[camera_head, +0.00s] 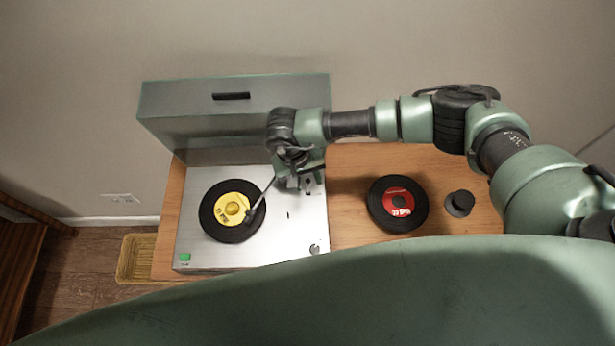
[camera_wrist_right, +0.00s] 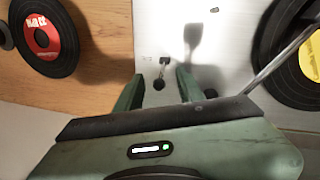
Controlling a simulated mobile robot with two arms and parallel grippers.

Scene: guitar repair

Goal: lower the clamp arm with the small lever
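The task's clamp arm appears as a thin tonearm (camera_head: 262,196) on a silver record player (camera_head: 290,235). Its dark head lies over the black record with a yellow label (camera_head: 213,212); I cannot tell if it touches. The rod also shows in the right wrist view (camera_wrist_right: 282,58). The small lever (camera_wrist_right: 159,84), with a dark round tip, stands on the player's deck in the right wrist view. My right gripper (camera_wrist_right: 158,78) is open, with its two fingers on either side of the lever and a gap to each. In the head view my right gripper (camera_head: 304,183) hides the lever. My left gripper is not in view.
The player's lid (camera_head: 190,130) stands raised behind the deck. A record with a red label (camera_head: 397,203) and a small black knob-like piece (camera_head: 459,204) lie on the wooden table (camera_head: 350,165) to the right. A green button (camera_head: 185,257) is at the deck's front left.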

